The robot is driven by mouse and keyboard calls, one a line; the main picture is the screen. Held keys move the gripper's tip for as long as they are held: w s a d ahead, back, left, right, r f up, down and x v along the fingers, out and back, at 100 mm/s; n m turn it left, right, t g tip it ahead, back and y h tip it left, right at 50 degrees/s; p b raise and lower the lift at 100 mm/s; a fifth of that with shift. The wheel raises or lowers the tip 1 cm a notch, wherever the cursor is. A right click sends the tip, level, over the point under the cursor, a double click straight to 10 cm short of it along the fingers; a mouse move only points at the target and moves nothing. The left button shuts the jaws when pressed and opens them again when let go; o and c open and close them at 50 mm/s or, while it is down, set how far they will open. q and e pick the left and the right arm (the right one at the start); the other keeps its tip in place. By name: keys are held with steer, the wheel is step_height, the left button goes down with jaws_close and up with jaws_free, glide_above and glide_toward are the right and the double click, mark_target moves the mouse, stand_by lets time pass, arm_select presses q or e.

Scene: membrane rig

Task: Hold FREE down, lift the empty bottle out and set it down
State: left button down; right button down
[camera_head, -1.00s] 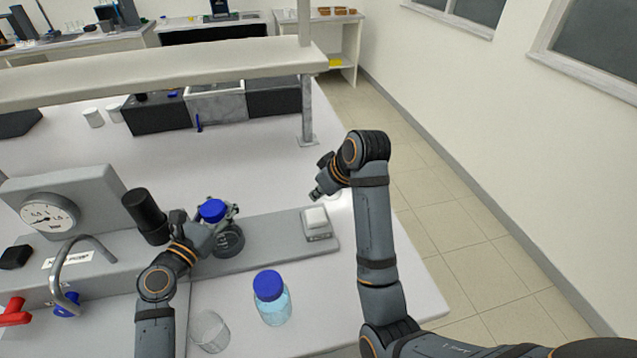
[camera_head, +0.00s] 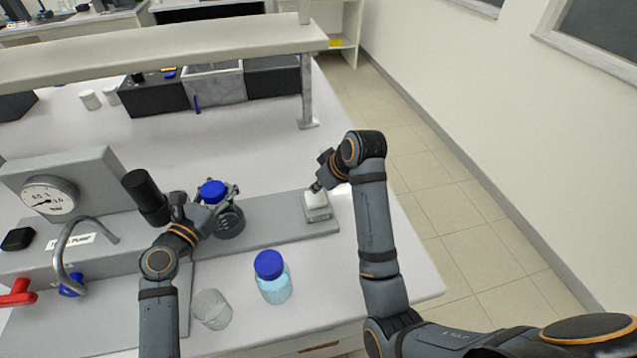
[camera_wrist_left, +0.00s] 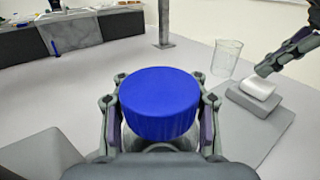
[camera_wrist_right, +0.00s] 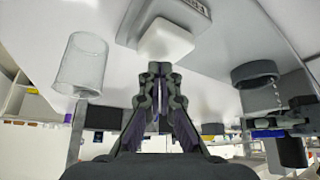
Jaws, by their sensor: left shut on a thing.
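The empty bottle shows mainly as its blue cap (camera_head: 213,191), above a dark round holder (camera_head: 230,222) on the grey rig base. My left gripper (camera_head: 216,204) is shut around the bottle just under the cap; the left wrist view shows the cap (camera_wrist_left: 160,102) between both fingers. The bottle's body is mostly hidden, so I cannot tell whether it is seated or raised. The white FREE button (camera_head: 316,199) sits on a grey block at the base's right end. My right gripper (camera_wrist_right: 160,68) is shut, its tips at the button (camera_wrist_right: 165,40). I cannot tell how far it is pressed.
A bottle of light-blue liquid (camera_head: 273,284) and a clear beaker (camera_head: 212,309) stand at the front. Another clear beaker (camera_wrist_left: 227,58) stands behind the button block. A black cylinder (camera_head: 146,196), gauge (camera_head: 49,195) and curved pipe (camera_head: 62,258) are at left. Bare bench lies behind the rig.

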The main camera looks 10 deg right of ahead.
mark_target(317, 196)
arm_select(q)
steer(key=shift+f, duration=0.15)
arm_select(e)
steer(key=shift+f, duration=0.9)
arm_select(q)
steer(key=shift+s, duration=0.1)
arm_select(e)
steer(key=shift+s+f, duration=0.1)
steer(key=shift+f, duration=0.2)
arm_select(q)
steer(key=shift+r, duration=0.2)
arm_select(e)
steer(key=shift+f, duration=0.25)
arm_select(q)
steer(key=shift+r, duration=3.05)
arm_select(e)
steer(key=shift+s+f, duration=0.1)
steer(key=shift+s, duration=0.05)
steer(key=shift+w+r, duration=0.15)
steer(key=shift+r, duration=1.7)
steer(key=shift+w+r, duration=0.1)
steer(key=shift+r, duration=1.85)
